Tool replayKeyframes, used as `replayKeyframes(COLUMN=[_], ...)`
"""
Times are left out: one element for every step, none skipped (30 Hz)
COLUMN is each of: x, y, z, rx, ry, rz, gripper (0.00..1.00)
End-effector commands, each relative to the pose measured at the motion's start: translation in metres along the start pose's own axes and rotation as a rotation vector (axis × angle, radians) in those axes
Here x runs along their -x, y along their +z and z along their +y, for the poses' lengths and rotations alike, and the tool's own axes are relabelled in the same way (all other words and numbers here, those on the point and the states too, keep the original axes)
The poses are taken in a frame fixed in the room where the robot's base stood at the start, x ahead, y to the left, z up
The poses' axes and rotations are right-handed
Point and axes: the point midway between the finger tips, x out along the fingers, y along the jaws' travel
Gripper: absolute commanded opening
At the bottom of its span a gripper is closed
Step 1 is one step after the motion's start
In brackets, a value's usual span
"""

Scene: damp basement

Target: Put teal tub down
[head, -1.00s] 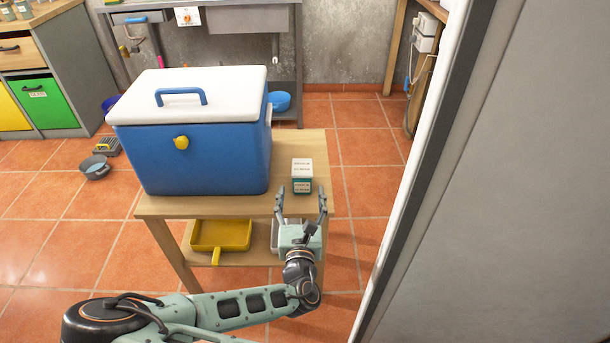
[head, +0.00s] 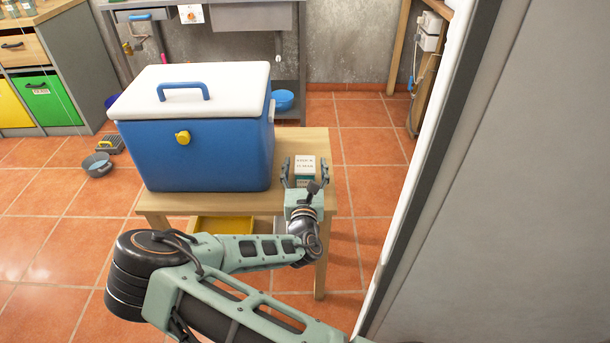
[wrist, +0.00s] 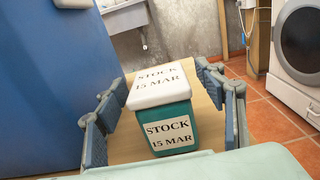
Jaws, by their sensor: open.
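The teal tub (wrist: 165,112) has a white lid and labels reading "STOCK 15 MAR". It stands upright on the wooden table (head: 318,145), to the right of the blue cooler; in the head view the tub (head: 305,168) is partly hidden by my gripper. My gripper (head: 305,174) is open, with one finger on each side of the tub. In the wrist view the gripper (wrist: 165,118) also shows its fingers spread, with a gap visible on the right side; on the left I cannot tell if it touches.
The blue cooler (head: 195,145) with a white lid fills the table's left part. A yellow tray (head: 222,225) sits on the lower shelf. A large grey panel (head: 510,200) stands close on the right. A grey pot (head: 97,165) lies on the tiled floor.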

Motion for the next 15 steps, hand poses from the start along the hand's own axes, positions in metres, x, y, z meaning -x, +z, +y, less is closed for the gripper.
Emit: replayKeyframes(x=[0.0002, 0.0003, 0.0003, 0.0004, 0.0004, 0.0005, 0.0005, 0.0006, 0.0006, 0.0006, 0.0006, 0.0007, 0.0007, 0.0007, 0.0007], y=[0.0001, 0.0001, 0.0001, 0.0001, 0.0000, 0.0000, 0.0000, 0.0000, -0.0001, -0.0001, -0.0001, -0.0001, -0.0001, -0.0002, -0.0002], z=[0.0001, 0.0001, 0.0001, 0.0001, 0.0001, 0.0001, 0.0002, 0.0001, 0.0001, 0.0001, 0.0001, 0.0001, 0.0001, 0.0001, 0.0001], rx=[0.000, 0.000, 0.000, 0.000, 0.000, 0.000, 0.000, 0.000, 0.000, 0.000, 0.000, 0.000, 0.000, 0.000, 0.000], ry=[0.000, 0.000, 0.000, 0.000, 0.000, 0.000, 0.000, 0.000, 0.000, 0.000, 0.000, 0.000, 0.000, 0.000, 0.000], rz=[0.000, 0.000, 0.000, 0.000, 0.000, 0.000, 0.000, 0.000, 0.000, 0.000, 0.000, 0.000, 0.000, 0.000, 0.001], gripper=[0.64, 0.64, 0.63, 0.59, 0.56, 0.52, 0.48, 0.45, 0.41, 0.37, 0.34, 0.30, 0.26, 0.23, 0.19])
